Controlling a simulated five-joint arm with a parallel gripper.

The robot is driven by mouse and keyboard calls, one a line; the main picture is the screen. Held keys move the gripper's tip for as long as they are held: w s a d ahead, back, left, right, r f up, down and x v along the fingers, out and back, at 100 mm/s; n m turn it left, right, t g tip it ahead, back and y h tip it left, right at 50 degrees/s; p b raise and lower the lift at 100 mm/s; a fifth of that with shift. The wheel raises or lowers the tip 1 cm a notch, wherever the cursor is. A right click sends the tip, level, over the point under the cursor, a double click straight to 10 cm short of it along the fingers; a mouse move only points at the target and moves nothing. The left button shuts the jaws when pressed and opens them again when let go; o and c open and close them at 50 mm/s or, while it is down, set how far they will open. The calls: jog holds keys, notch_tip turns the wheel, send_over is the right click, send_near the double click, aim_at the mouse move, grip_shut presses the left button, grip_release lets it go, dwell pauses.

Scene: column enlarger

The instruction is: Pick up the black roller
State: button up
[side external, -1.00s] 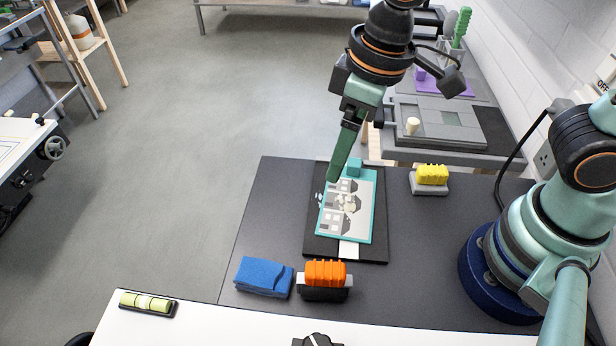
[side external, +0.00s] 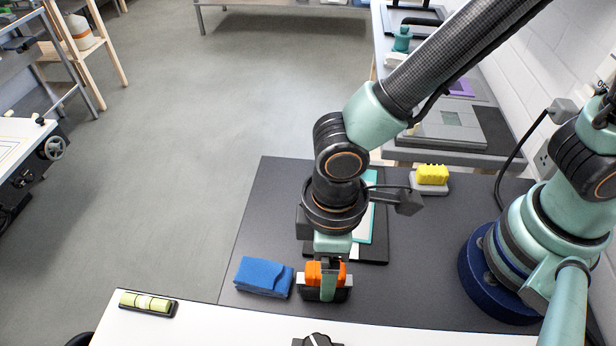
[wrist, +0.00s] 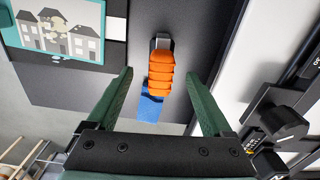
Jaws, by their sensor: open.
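The black roller (side external: 342,295) stands near the front edge of the dark table, with a ribbed orange grip (side external: 313,273) on top of its black body. In the wrist view, the orange grip (wrist: 160,72) lies between my two fingers, with space on both sides. My gripper (side external: 328,290) is open and points down over the roller. Its near finger hides the middle of the grip and part of the black body. No contact shows. The wrist view also shows my gripper (wrist: 157,75) with its jaws apart.
A black board (side external: 375,247) with a teal-edged picture (wrist: 60,30) lies behind. A yellow-topped grey block (side external: 430,188) stands at the back right. A level (side external: 147,303) lies on the white surface.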

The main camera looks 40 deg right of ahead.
jog(key=shift+a+f, duration=0.15)
jog(key=shift+f, duration=2.45)
grip_shut()
